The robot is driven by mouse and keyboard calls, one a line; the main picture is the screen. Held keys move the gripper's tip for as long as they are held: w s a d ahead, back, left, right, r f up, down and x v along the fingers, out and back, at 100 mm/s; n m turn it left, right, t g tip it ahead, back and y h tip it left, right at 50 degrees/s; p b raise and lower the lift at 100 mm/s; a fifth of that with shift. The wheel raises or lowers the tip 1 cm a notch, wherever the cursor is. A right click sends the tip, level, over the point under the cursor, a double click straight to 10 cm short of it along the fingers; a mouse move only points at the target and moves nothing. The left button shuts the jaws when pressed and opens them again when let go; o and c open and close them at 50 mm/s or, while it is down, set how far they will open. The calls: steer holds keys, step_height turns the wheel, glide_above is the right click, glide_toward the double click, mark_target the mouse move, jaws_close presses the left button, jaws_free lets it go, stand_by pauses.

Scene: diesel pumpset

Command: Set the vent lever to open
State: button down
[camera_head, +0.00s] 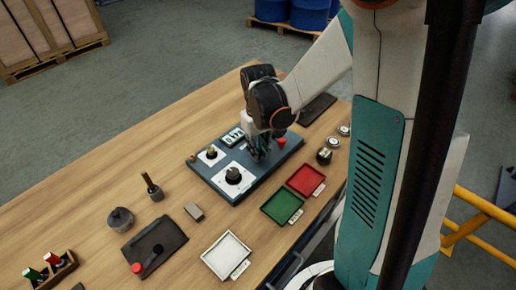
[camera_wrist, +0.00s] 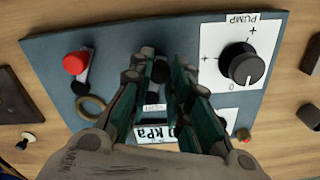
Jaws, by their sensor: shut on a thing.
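The dark blue control panel (camera_head: 213,182) lies on the wooden table and fills much of the wrist view (camera_wrist: 60,40). My gripper (camera_head: 259,153) is low over its far right part, pointing down. In the wrist view my gripper (camera_wrist: 162,62) is shut on a small dark part, which I take for the vent lever (camera_wrist: 160,72). The fingers hide most of it, so its setting cannot be read. In the head view the arm and fingers hide the lever.
A red knob (camera_wrist: 75,63) stands on the panel, apart from my gripper. Red (camera_head: 305,180) and green (camera_head: 282,205) trays lie in front of the panel.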

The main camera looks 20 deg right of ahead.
steer(key=c, duration=1.4)
jaws_free()
steer(key=shift+c, duration=0.2)
steer(key=shift+r, duration=0.15)
step_height(320, 180, up, 12)
